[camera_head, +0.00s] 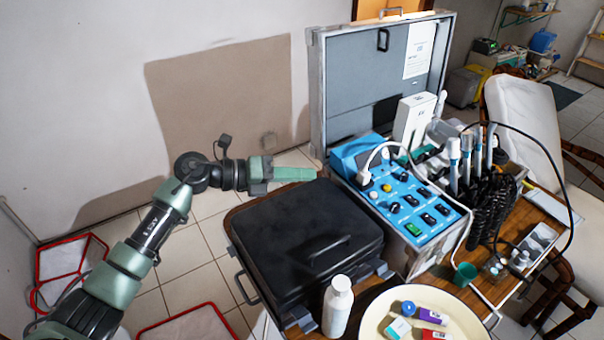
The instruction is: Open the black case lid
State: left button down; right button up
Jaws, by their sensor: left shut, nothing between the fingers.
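The black case (305,240) lies on the wooden table in the camera_head view. Its lid is down and a dark handle shows on its left side. My left arm comes in from the left. My left gripper (300,174) is shut and empty, pointing right, just beyond the case's far edge and near the grey case's lower corner. I cannot tell whether its tips touch anything. My right gripper is not in view.
An open grey case (318,100) with a blue control panel (400,205) and dental handpieces stands right of the black case. A white bottle (337,308) and a cream plate (461,318) with small items are in front. Red-framed bins (70,262) stand on the floor.

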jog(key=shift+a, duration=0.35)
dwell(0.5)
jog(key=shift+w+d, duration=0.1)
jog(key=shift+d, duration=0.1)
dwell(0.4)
